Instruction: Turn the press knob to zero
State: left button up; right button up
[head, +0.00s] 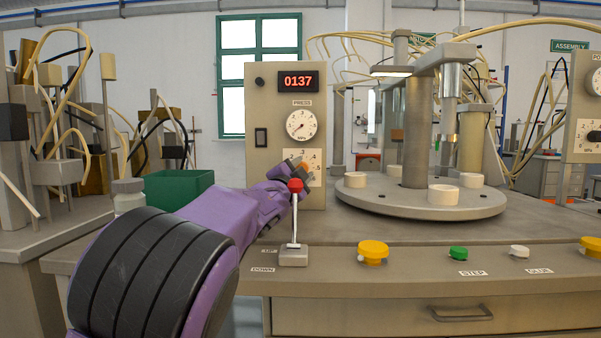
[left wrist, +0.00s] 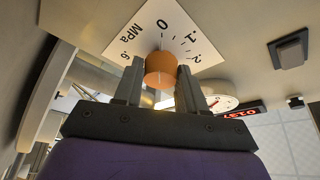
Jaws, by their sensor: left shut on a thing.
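The orange press knob (left wrist: 160,68) sits on a white scale plate (left wrist: 150,30) marked in MPa. In the left wrist view the figures 0, .1, .2 and .6 show around it. In the head view the knob (head: 304,170) is partly covered by my gripper on the grey press panel. My left gripper (left wrist: 160,86) is shut on the knob, with one finger on each side. It also shows in the head view (head: 297,165), behind the red lever tip. I cannot tell for sure which figure the knob points at. My right gripper is not in view.
A red-tipped lever (head: 295,210) stands close in front of my left gripper. Above the knob are a pressure gauge (head: 301,125) and a red display (head: 298,81) reading 0137. A round turntable (head: 420,206) stands to the right. A yellow button (head: 373,252) is on the front ledge.

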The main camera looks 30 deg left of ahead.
pick_arm(q)
jog(key=o, duration=1)
jog(key=shift+o, duration=0.2)
